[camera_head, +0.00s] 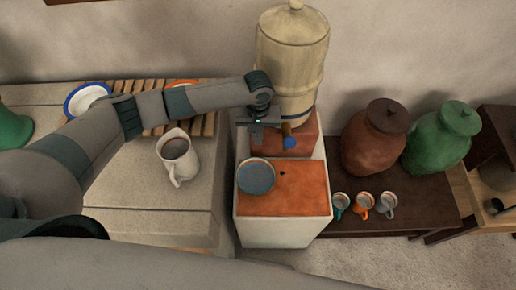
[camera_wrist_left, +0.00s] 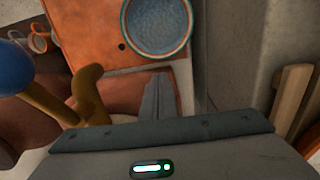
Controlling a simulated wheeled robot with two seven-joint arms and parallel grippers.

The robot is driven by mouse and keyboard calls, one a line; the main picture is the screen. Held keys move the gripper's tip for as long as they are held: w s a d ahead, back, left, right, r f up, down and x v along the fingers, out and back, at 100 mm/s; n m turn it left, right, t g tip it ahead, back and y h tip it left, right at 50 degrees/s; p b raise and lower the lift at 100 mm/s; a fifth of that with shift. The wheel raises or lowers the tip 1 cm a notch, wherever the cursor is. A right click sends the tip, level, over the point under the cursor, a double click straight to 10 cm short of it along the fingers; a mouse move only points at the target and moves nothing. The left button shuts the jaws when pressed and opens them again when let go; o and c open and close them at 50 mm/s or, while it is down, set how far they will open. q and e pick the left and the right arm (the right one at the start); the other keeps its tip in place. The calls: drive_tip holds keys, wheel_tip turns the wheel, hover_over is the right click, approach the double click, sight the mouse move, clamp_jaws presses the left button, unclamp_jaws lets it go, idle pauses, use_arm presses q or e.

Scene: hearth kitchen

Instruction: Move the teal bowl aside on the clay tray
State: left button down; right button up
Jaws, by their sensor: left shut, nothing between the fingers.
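The teal bowl (camera_head: 256,177) sits on the left part of the orange clay tray (camera_head: 303,190), on top of a pale block. In the left wrist view the bowl (camera_wrist_left: 157,25) is round and empty-looking, near the right edge of the tray (camera_wrist_left: 85,30). My left gripper (camera_head: 257,136) hangs behind the bowl, at the foot of the large urn. Its fingers (camera_wrist_left: 160,95) are shut with nothing between them, and appear apart from the bowl. My right gripper is not in view.
The urn (camera_head: 291,60) has a tap with a blue knob (camera_head: 290,142) close to the right of my left gripper. A white jug (camera_head: 178,160) stands on the left counter. Several mugs (camera_head: 363,203) stand right of the tray. The tray's right half is clear.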

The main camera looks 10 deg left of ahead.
use_arm(q)
drive_tip(key=shift+f+p, duration=0.9)
drive_tip(key=shift+f, duration=4.1)
